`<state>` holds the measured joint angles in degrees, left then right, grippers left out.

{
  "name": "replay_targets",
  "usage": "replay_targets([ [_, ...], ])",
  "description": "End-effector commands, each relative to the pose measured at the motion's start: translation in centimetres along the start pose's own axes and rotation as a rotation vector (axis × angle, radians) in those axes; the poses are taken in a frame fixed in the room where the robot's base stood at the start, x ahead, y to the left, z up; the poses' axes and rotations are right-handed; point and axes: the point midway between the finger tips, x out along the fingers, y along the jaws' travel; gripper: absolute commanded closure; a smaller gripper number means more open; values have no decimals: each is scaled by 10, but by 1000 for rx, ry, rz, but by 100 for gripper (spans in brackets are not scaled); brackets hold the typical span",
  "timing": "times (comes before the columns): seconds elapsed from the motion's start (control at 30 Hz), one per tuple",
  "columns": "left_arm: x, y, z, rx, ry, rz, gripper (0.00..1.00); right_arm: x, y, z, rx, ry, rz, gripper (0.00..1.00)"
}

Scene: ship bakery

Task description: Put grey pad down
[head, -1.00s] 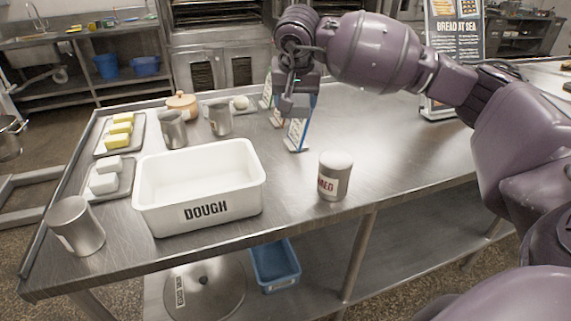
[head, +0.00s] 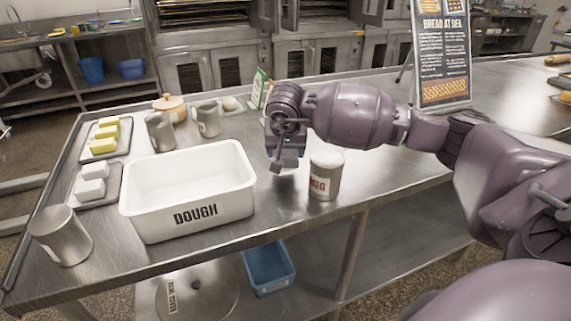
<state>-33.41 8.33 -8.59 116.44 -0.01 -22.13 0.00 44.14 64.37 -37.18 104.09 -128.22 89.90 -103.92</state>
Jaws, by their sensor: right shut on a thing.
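My right gripper (head: 285,152) is low over the steel table, between the white DOUGH tub and the NEG-type labelled tin. It is shut on a small grey piece (head: 286,163), which looks like the grey pad. The fingers and wrist hide much of it. I cannot tell whether the pad touches the table (head: 330,237). My left gripper is not in view.
The white DOUGH tub (head: 214,213) is just left of the gripper, and a lidded tin (head: 325,177) is close at right. Metal cups, butter trays and a small pot stand at left. A green-edged card (head: 260,88) is behind. The table at right is fairly clear.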

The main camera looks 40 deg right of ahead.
Motion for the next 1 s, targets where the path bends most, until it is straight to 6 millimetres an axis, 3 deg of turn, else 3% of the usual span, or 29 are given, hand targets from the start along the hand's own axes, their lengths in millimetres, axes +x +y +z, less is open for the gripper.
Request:
replay_targets([
  [0.17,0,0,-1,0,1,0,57,8,0,4,0,-1,-1,51],
  [0.43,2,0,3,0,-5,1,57,40,0,17,0,-3,0,51],
  [0.87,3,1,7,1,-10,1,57,46,0,19,-1,0,1,51],
  [0.9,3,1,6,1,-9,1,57,45,0,19,-1,0,0,26],
  [1.0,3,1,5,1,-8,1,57,44,0,18,0,0,0,10],
])
